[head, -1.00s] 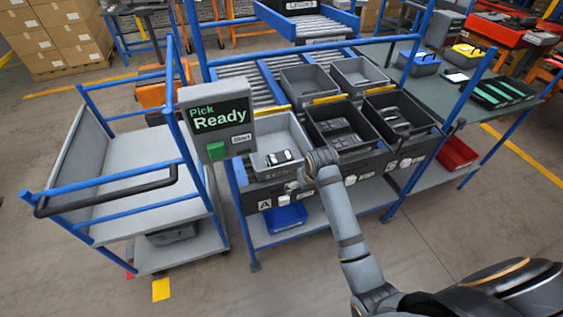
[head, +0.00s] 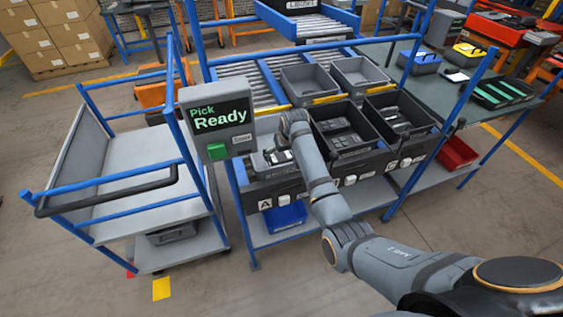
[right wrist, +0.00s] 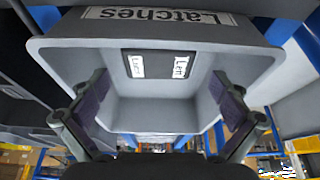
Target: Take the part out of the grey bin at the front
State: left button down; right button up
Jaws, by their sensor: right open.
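The grey front bin (head: 264,130) stands at the left end of the rack's front row, above label A. In the right wrist view the bin (right wrist: 240,62) fills the middle, with a "Latches" label on its edge. A dark part with two white labels (right wrist: 158,66) lies on its floor; its pale labels also show in the head view (head: 280,156). My right gripper (right wrist: 160,115) is open and empty, its fingers apart on both sides of the picture, with the part between and beyond them. In the head view my wrist covers the bin's right side and hides the fingers. My left gripper is out of view.
Two black bins with dark parts (head: 343,140) stand right of the grey bin. The "Pick Ready" panel (head: 218,118) with a green button stands close on its left. A cart with blue rails (head: 130,185) is at left. Blue posts frame the rack.

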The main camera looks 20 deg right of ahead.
aim_at(281, 157)
jog(key=x, duration=0.5)
jog(key=shift+w+d, duration=0.1)
jog(key=shift+w, duration=0.05)
jog(key=shift+c, duration=0.5)
jog(key=c, duration=1.2)
jog(key=shift+r, duration=0.1)
jog(key=shift+c, duration=0.6)
